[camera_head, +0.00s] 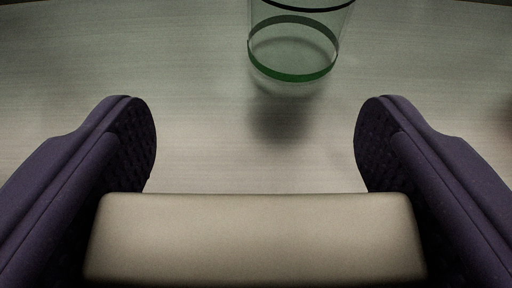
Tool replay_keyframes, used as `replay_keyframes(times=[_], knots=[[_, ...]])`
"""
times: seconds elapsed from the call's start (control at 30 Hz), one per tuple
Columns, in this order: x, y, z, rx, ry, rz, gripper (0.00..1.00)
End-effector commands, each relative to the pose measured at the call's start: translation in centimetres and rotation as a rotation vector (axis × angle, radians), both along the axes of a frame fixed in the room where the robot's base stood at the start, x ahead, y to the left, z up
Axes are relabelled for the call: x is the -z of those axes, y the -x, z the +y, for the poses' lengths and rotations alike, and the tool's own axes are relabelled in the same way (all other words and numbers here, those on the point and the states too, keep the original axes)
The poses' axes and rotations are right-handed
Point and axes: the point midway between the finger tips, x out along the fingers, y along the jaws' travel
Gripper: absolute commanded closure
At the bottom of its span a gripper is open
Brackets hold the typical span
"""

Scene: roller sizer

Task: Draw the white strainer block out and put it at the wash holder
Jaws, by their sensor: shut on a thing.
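A pale cream-white block (255,238), which looks like the white strainer block, fills the bottom middle of the head camera view. My gripper (255,140) has its two dark purple fingers on either side of the block, shut on it. The fingertips reach out beyond the block's far edge with an empty gap between them. The near part of the block is cut off by the frame. I cannot make out a wash holder for certain.
A clear cylinder (290,48) with a green band at its base and a dark upper ring stands ahead, right of centre, on the pale wood-grain surface (130,60). Its top is cut off. The surface to the left is clear.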

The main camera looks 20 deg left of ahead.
Motion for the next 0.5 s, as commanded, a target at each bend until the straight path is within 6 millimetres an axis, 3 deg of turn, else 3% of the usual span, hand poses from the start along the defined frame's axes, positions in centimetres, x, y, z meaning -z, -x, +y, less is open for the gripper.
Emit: replay_keyframes(times=[0.5], knots=[[1.4, 0.0, 0.0, -0.001, 0.000, 0.000, 0.53]])
